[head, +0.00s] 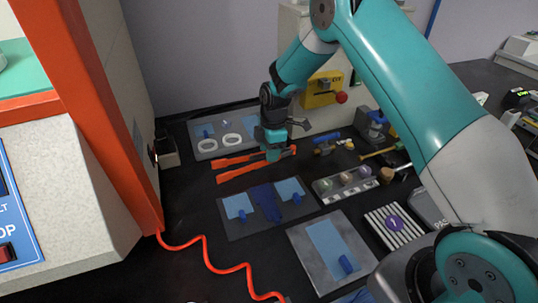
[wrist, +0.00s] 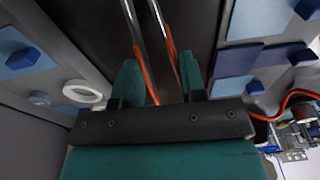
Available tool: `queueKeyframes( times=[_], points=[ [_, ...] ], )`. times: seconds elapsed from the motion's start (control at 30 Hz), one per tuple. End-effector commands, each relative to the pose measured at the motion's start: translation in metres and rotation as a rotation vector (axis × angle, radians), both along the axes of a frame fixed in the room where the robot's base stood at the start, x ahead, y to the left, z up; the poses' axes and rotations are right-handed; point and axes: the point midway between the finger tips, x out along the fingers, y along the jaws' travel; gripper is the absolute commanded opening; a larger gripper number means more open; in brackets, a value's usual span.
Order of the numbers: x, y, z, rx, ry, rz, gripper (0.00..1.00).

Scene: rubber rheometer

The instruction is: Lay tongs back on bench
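The tongs (head: 238,174) have two long orange arms and point to the left in the head view, over the dark bench (head: 185,205). In the wrist view the tongs (wrist: 160,40) run up from between the fingers as two shiny metal arms with orange along them. My gripper (head: 273,152) is at their right end, pointing down. In the wrist view the fingers of my gripper (wrist: 162,80) stand apart, with one tong arm against each, so it is shut on the tongs. I cannot tell whether the tongs touch the bench.
A grey tray with white rings (head: 232,140) lies behind the tongs. A dark mat with blue sheets (head: 228,226) lies in front. A sample rack (head: 335,194) and a metal plate (head: 302,240) are to the right. An orange-framed machine (head: 88,120) and a red cord (head: 205,249) are at left.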

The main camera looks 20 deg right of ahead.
Motion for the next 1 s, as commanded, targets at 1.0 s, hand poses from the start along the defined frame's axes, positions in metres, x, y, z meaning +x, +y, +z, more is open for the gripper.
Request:
queueKeyframes(
  times=[1.0],
  points=[
    [0.001,-0.001,-0.015,0.000,-0.002,0.000,0.64]
  ],
)
